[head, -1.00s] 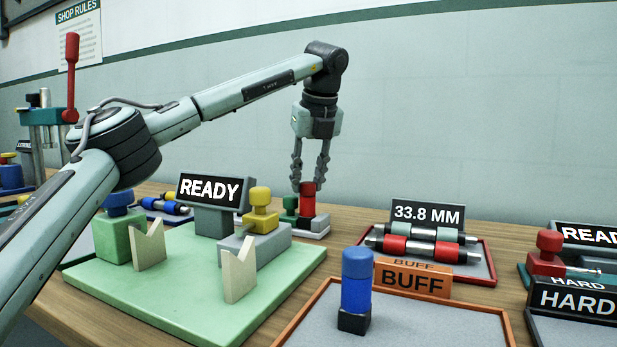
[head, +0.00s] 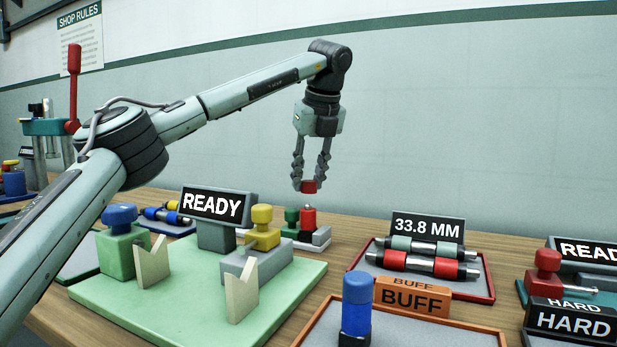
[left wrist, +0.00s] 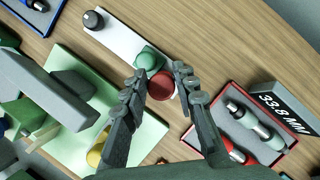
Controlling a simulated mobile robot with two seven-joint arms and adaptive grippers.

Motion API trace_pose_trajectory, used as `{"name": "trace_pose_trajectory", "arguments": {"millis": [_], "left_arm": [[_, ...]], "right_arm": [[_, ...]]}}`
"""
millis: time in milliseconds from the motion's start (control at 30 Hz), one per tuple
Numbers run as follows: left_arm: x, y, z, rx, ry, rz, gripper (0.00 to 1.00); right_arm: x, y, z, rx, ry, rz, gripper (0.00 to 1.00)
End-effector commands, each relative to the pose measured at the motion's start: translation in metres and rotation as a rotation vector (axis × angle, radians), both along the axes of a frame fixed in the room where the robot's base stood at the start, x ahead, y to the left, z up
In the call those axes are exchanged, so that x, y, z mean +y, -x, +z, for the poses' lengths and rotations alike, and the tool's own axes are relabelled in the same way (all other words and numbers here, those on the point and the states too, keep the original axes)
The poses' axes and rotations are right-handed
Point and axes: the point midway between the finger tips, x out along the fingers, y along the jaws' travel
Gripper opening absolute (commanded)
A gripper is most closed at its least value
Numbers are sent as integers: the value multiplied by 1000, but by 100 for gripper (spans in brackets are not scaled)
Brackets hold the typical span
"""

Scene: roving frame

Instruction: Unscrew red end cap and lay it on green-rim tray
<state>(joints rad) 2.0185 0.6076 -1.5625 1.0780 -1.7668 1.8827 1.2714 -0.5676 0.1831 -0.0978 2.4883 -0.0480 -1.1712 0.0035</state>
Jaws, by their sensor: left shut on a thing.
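My left gripper (head: 310,184) is shut on a small red cap (head: 310,187) and holds it in the air, apart from the stand below. The left wrist view also shows the red cap (left wrist: 162,86) between the fingertips. A red cylinder (head: 308,220) stands upright on a grey stand (head: 321,238), beside a green piece (head: 291,217). The green piece shows next to the cap in the left wrist view (left wrist: 150,59). A grey tray with a dark green rim (head: 84,262) lies at the far left, partly hidden by my arm and the green board. My right gripper is out of view.
A green board (head: 190,310) bears blue- and yellow-knobbed blocks, pale V-shaped posts and a READY sign (head: 214,205). A red-rim tray (head: 490,285) holds rods by a 33.8 MM sign. An orange-rim BUFF tray (head: 480,330) is in front. A press (head: 50,127) stands back left.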

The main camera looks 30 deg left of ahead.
Motion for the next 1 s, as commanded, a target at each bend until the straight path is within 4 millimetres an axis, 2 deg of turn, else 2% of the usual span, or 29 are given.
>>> {"name": "trace_pose_trajectory", "arguments": {"millis": [267, 600, 1000], "left_arm": [[0, 0, 8, 0, 0, 0, 0], [0, 0, 34, 0, 0, 0, 0], [0, 0, 33, 0, 0, -1, 0]], "right_arm": [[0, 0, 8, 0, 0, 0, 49], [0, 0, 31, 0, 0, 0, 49], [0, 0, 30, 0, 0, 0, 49]]}}
